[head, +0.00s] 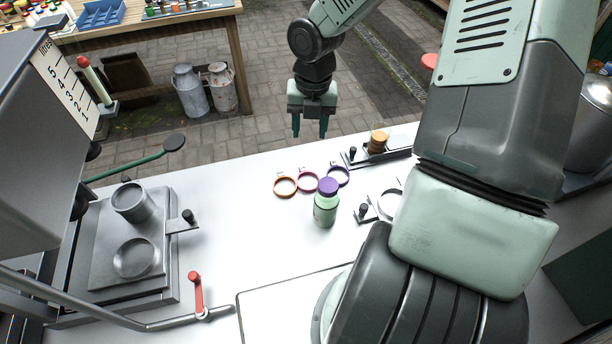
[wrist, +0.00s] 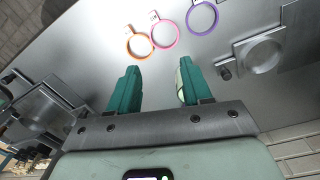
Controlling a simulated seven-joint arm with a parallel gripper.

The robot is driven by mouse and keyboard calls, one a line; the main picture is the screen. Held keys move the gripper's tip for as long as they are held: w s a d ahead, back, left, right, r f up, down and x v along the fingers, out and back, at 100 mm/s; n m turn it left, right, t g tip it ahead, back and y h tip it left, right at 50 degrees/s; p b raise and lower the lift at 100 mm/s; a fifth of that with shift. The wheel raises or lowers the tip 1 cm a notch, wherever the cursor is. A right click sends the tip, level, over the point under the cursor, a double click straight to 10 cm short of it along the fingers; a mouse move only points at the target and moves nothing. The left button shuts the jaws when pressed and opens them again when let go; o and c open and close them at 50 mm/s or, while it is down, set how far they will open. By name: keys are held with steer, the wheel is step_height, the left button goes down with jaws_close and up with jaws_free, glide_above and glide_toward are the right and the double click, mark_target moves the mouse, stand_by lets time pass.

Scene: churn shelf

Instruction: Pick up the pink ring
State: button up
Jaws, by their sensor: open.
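The pink ring (head: 308,173) lies flat on the white counter, between an orange ring (head: 285,178) and a purple ring (head: 338,167). In the wrist view the pink ring (wrist: 177,34) lies beyond my fingertips, with the orange ring (wrist: 140,46) to its left and the purple ring (wrist: 202,18) to its right. A small tag stands at each ring. My gripper (head: 310,132) is open and empty, with its fingers pointing down above and behind the rings. The fingers (wrist: 158,80) are apart and clear of all the rings.
A green bottle with a purple cap (head: 325,204) stands just in front of the rings, partly hidden behind my finger in the wrist view. A metal fixture (head: 130,240) is at left. A holder with an amber-topped jar (head: 378,142) is behind right. The counter left of the rings is clear.

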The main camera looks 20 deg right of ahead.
steer(key=w+f+n, duration=0.4)
steer(key=w+f, duration=0.1)
steer(key=f, duration=0.1)
glide_above(302, 165)
steer(key=shift+h, duration=0.3)
step_height(302, 165, down, 4)
steer(key=shift+w+d+f, duration=0.1)
steer(key=shift+w+f, duration=0.05)
steer(key=shift+f, duration=0.1)
steer(key=f, duration=0.4)
steer(key=shift+s+a+f, duration=0.2)
steer(key=shift+f, duration=0.8)
steer(key=shift+c, duration=0.5)
jaws_close()
